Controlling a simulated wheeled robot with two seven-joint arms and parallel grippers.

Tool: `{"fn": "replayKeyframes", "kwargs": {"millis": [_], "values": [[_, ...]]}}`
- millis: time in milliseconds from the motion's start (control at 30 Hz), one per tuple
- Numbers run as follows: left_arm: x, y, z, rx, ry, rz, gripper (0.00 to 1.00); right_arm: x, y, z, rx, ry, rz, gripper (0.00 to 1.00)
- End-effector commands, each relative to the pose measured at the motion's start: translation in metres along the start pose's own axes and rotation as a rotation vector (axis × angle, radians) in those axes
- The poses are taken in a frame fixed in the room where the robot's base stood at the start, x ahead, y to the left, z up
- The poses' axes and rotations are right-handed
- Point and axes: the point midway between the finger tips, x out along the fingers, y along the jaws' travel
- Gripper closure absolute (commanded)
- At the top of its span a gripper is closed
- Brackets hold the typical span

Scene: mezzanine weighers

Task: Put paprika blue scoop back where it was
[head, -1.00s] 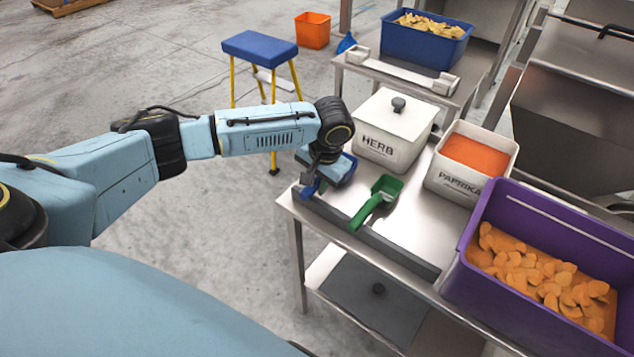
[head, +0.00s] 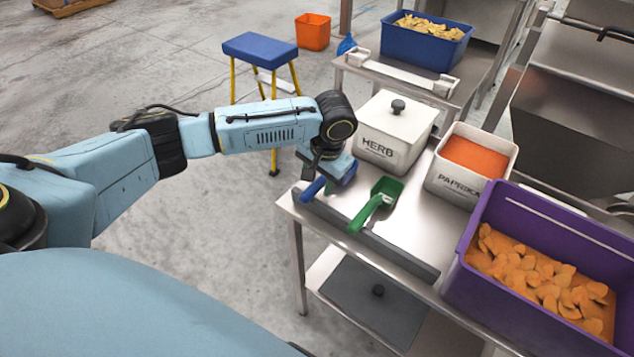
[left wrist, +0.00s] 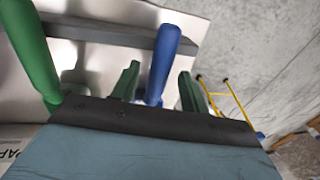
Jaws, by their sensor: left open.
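The blue scoop (head: 313,189) lies on the steel table near its left corner, in front of the herb tub. Its bowl is partly hidden under my left gripper (head: 322,172). The left gripper is open just above the scoop. In the left wrist view the blue handle (left wrist: 168,50) shows between the two spread fingers (left wrist: 158,75), with clear space on both sides. The white paprika tub (head: 447,186), open and full of orange-red powder, stands to the right. My right gripper is not in view.
A green scoop (head: 368,212) lies close to the right of the blue scoop. The lidded herb tub (head: 388,152) stands behind them. A purple crate (head: 462,262) of orange pieces fills the right side. A blue-topped stool (head: 260,47) stands on the floor beyond.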

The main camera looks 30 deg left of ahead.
Motion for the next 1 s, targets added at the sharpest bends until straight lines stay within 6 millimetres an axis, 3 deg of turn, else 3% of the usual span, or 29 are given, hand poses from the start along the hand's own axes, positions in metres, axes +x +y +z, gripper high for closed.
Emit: {"fn": "replayKeyframes", "kwargs": {"millis": [200,433,600,1000], "values": [[-0.053,0.000,-0.001,0.000,0.005,0.001,0.55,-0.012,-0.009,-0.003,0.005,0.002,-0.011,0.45],[-0.090,0.000,-0.001,0.000,0.003,0.002,0.55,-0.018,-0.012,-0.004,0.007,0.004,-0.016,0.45],[-0.101,0.000,-0.001,-0.001,0.001,0.000,0.55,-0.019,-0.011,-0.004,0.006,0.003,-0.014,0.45],[-0.101,0.000,-0.001,-0.001,0.001,0.001,0.55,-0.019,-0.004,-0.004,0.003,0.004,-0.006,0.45]]}}
